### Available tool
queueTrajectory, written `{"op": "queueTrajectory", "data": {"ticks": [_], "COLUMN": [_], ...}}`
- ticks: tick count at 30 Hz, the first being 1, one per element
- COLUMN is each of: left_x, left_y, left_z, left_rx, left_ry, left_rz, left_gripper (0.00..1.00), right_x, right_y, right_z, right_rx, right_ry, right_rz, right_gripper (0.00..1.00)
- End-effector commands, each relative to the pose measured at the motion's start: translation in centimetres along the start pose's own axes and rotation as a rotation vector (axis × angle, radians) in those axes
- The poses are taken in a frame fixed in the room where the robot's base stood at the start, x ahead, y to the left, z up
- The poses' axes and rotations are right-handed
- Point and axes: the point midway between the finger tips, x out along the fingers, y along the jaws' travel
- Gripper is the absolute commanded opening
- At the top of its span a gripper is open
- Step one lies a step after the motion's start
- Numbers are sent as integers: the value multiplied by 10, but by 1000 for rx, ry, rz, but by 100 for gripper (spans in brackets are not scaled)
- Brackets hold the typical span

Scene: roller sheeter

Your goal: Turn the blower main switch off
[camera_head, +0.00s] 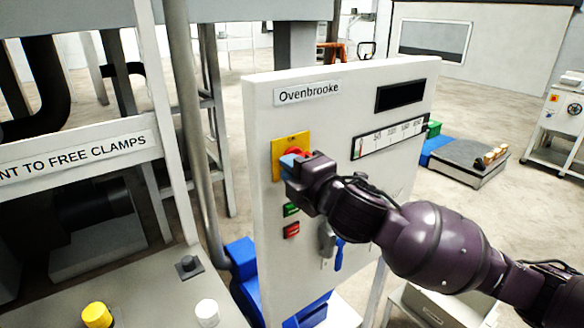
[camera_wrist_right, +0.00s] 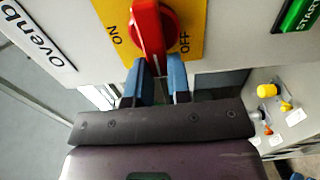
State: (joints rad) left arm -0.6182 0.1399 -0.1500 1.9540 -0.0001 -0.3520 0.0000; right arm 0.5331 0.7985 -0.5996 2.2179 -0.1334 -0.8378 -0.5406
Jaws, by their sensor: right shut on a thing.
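The blower main switch is a red rotary handle (camera_wrist_right: 150,35) on a yellow plate (camera_head: 279,153) on the white Ovenbrooke panel (camera_head: 262,110). In the right wrist view the yellow plate (camera_wrist_right: 193,18) shows ON left of the handle and OFF right of it. The handle's end lies between these two labels. My right gripper (camera_wrist_right: 158,72) has its blue fingers on either side of the handle's end and is shut on it. In the head view my right gripper (camera_head: 291,163) covers part of the switch. My left gripper is not in view.
Below the switch are a green button (camera_head: 291,210) and a red button (camera_head: 291,230). A grey handle (camera_head: 326,240) and a blue one (camera_head: 339,255) sit lower on the panel. A metal post (camera_head: 208,200) stands left. A yellow knob (camera_head: 97,314) is on the lower-left surface.

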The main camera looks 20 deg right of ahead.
Motion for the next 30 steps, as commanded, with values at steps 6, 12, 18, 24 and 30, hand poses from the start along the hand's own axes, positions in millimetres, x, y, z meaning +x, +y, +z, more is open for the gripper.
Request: {"op": "queueTrajectory", "data": {"ticks": [6, 12, 18, 24, 30], "left_x": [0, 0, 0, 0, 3], "left_y": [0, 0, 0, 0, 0], "left_z": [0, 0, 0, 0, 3], "left_rx": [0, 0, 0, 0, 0], "left_ry": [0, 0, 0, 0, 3], "left_rz": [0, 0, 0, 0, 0], "left_gripper": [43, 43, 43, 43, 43], "right_x": [0, 0, 0, -2, -22], "right_y": [-1, -1, -1, -1, -2], "right_z": [0, 0, 0, 0, 0], "right_rx": [-4, -4, -3, -2, -3], "right_ry": [0, 0, 0, 0, -1], "right_rz": [-1, -2, -1, -1, -1], "right_gripper": [0, 30, 44, 44, 44]}}
